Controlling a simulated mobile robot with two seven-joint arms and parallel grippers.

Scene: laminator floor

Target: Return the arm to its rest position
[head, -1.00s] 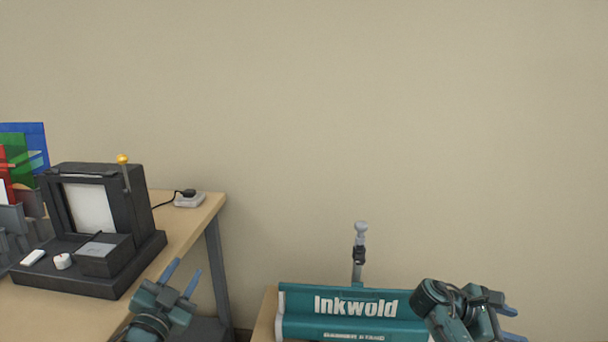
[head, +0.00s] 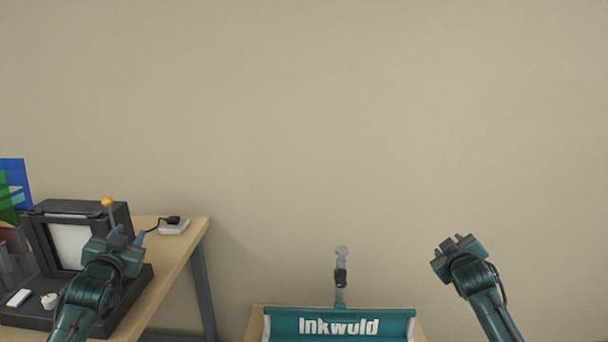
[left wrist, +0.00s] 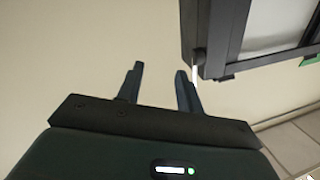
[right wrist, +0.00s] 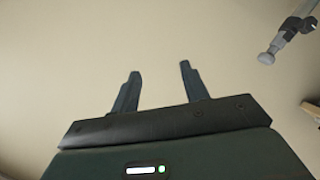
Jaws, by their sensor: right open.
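My left gripper (head: 127,234) is raised in front of the black machine at the left in the head view and hides part of it. In the left wrist view its two fingers (left wrist: 158,84) stand apart with nothing between them. My right gripper (head: 456,243) is raised before the bare wall, to the right of the teal machine. In the right wrist view its fingers (right wrist: 157,82) are apart and empty. Neither gripper touches anything that I can see.
The black machine (head: 40,228) with a yellow-knobbed lever (head: 107,203) stands on a wooden table (head: 178,255). A plug sits in a socket block (head: 174,227). The teal Inkwold machine (head: 290,326) with a grey upright post (head: 340,290) is at bottom centre. The wall side is clear.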

